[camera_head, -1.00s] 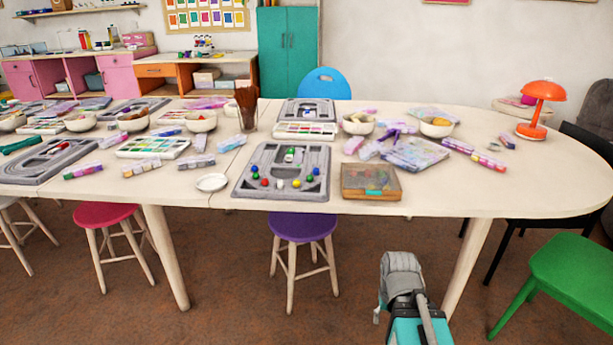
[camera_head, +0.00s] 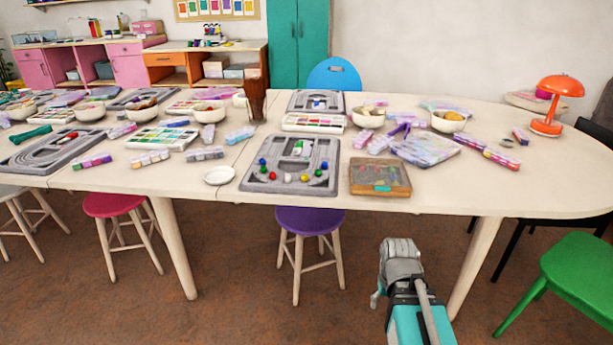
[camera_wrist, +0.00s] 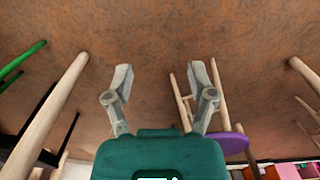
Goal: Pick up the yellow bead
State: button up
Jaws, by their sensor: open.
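The yellow bead (camera_head: 305,178) is small and sits near the front edge of a grey bead board (camera_head: 247,181), among several beads of other colours. The board lies on the table near its front edge. My gripper (camera_wrist: 160,70) is open and empty in the wrist view, with its two fingers spread apart and only brown floor between them. The wrist view shows no bead. In the head view part of my arm shows low in front of the table, right of the board and well apart from the bead.
A wooden box (camera_head: 380,187) with a clear lid lies right of the board, and a white dish (camera_head: 219,175) lies to its left. A glass of brushes (camera_head: 256,100) stands behind. A purple stool (camera_head: 310,220) stands below the front edge. A green chair (camera_head: 580,265) is at right.

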jog(key=w+a+r+n+p, duration=0.7)
jog(key=w+r+p, duration=0.1)
jog(key=r+p, duration=0.4)
jog(key=w+a+r+n+y+p, duration=0.1)
jog(key=w+a+r+n+p, duration=0.6)
jog(key=r+p, duration=0.5)
jog(key=w+a+r+n+p, duration=0.7)
jog(key=w+r+p, duration=0.4)
jog(key=r+p, duration=0.1)
jog(key=shift+a+r+n+g, duration=0.3)
jog(key=shift+r+n, duration=0.1)
jog(key=shift+r, duration=0.25)
jog(key=shift+f, duration=0.1)
jog(key=b, duration=0.8)
send_over(305, 181)
jog(key=w, duration=0.1)
jog(key=f, duration=0.8)
jog(key=shift+w+d+f, duration=0.15)
jog(key=shift+d+f, duration=0.05)
jog(key=shift+d, duration=0.05)
jog(key=shift+a+f+b, duration=0.15)
jog(key=shift+f+b, duration=1.15)
jog(key=shift+a+f+b, duration=0.1)
jog(key=shift+f+b, duration=1.15)
jog(key=shift+b, duration=0.05)
jog(key=c, duration=0.8)
